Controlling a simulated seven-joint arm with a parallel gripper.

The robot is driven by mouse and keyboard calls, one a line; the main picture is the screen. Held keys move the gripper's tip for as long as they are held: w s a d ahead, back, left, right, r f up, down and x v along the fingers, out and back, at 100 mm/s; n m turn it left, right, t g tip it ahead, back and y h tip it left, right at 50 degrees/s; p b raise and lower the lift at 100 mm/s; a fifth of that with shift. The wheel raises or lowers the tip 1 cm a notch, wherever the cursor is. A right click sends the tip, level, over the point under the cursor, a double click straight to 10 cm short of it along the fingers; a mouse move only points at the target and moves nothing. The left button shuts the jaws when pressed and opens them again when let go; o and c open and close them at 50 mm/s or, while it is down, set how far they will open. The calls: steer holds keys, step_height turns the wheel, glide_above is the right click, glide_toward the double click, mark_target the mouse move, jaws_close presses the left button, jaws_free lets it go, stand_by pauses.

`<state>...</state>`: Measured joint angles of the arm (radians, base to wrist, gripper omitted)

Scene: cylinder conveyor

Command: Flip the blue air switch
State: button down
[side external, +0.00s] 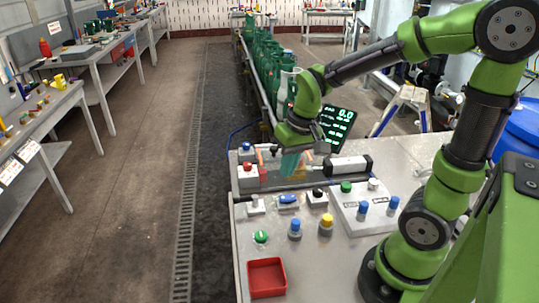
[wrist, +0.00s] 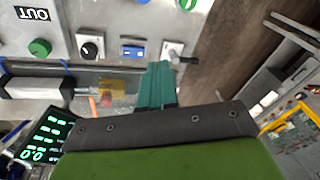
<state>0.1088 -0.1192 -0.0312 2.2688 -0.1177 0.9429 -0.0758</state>
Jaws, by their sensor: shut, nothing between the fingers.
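The blue air switch (side external: 288,199) is a small blue rocker on a light base, on the near part of the grey bench. It also shows in the wrist view (wrist: 132,51), in a row between a black knob and a lever switch. My gripper (side external: 291,168) has teal fingers pointing down over the bench, beyond the blue switch in the side view. In the wrist view my gripper (wrist: 159,70) is shut and empty, its tips just below and right of the blue switch. The fingers appear apart from the switch; their exact height is unclear.
A lever switch (side external: 255,204) and a black knob (side external: 319,196) flank the blue switch. A white pneumatic cylinder (side external: 347,166) lies behind. Blue (side external: 295,228) and yellow (side external: 326,224) pegs and a red tray (side external: 267,278) stand nearer. A screen (side external: 336,125) is at the back.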

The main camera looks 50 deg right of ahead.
steer(key=s+a+r+t+y, duration=0.1)
steer(key=s+a+r+t, duration=0.4)
steer(key=r, duration=0.4)
steer(key=shift+s+a+n, duration=0.3)
steer(key=shift+s, duration=0.5)
steer(key=w+d+f+m+g+h, duration=0.1)
steer(key=w+d+f+m+g, duration=0.2)
steer(key=d+m, duration=0.3)
steer(key=w+d+f+m+g, duration=0.4)
steer(key=w+d+m, duration=0.1)
steer(key=m, duration=1.2)
steer(key=shift+w+d+h, duration=0.4)
steer(key=shift+w, duration=0.05)
steer(key=shift+f, duration=0.1)
